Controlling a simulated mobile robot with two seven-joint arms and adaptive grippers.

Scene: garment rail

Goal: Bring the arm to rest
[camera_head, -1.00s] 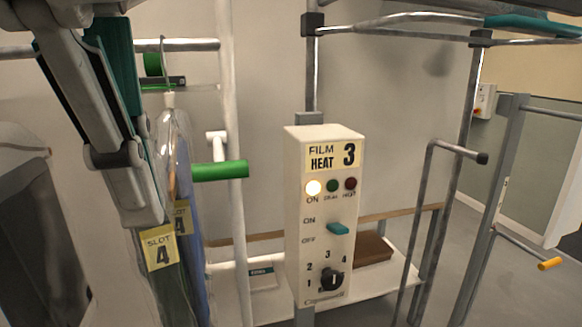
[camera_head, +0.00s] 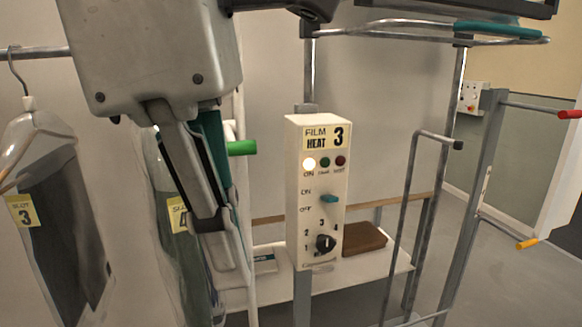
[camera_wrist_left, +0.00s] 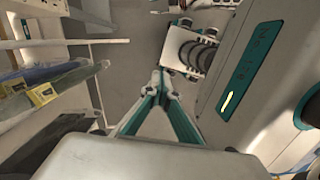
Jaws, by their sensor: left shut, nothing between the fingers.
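My left gripper (camera_head: 228,282) hangs down in the left half of the head view, with its fingers pointing to the floor side and its palm at the top. It also shows in the left wrist view (camera_wrist_left: 160,78), where its two teal-lined fingers meet at their tips with nothing between them. In the head view it passes in front of a bagged garment (camera_head: 165,215) with a yellow slot tag, part of which it hides. I cannot tell whether it touches the bag. My right gripper is not in view.
A film heat box (camera_head: 318,225) with a lit lamp stands right of the gripper. A green peg (camera_head: 242,148) is close behind the fingers. A dark garment tagged slot 3 (camera_head: 62,230) hangs at far left. Metal frames (camera_head: 478,200) stand at right; floor (camera_head: 530,285) is clear there.

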